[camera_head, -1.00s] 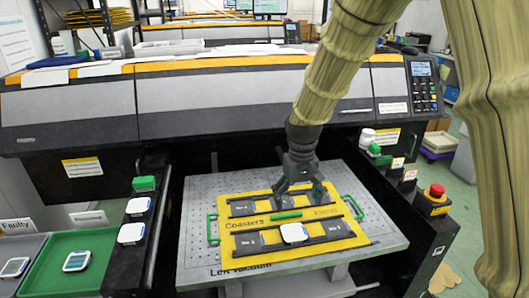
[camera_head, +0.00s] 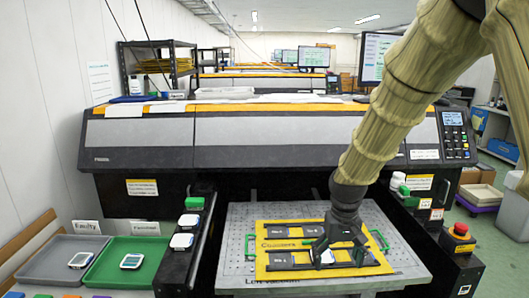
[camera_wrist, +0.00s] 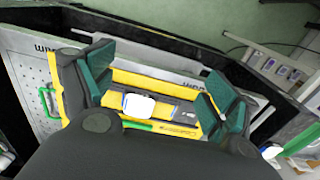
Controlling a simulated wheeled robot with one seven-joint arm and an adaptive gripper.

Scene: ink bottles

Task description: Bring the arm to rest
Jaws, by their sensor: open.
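My gripper (camera_head: 343,248) hangs above the right part of the yellow jig (camera_head: 262,267) on the printer's grey perforated bed. In the wrist view its green-padded fingers (camera_wrist: 162,92) are spread wide with nothing gripped. A white square coaster (camera_wrist: 139,105) sits in the jig's dark strip below and between the fingers. In the head view that coaster (camera_head: 327,257) is partly hidden by the gripper. My arm comes down from the upper right.
At left, a grey tray (camera_head: 38,268) marked Faulty and a green tray (camera_head: 108,277) each hold a coaster. More white coasters (camera_head: 181,240) lie on the black ledge left of the bed. A red stop button (camera_head: 461,229) stands at right. The large printer (camera_head: 270,141) stands behind the bed.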

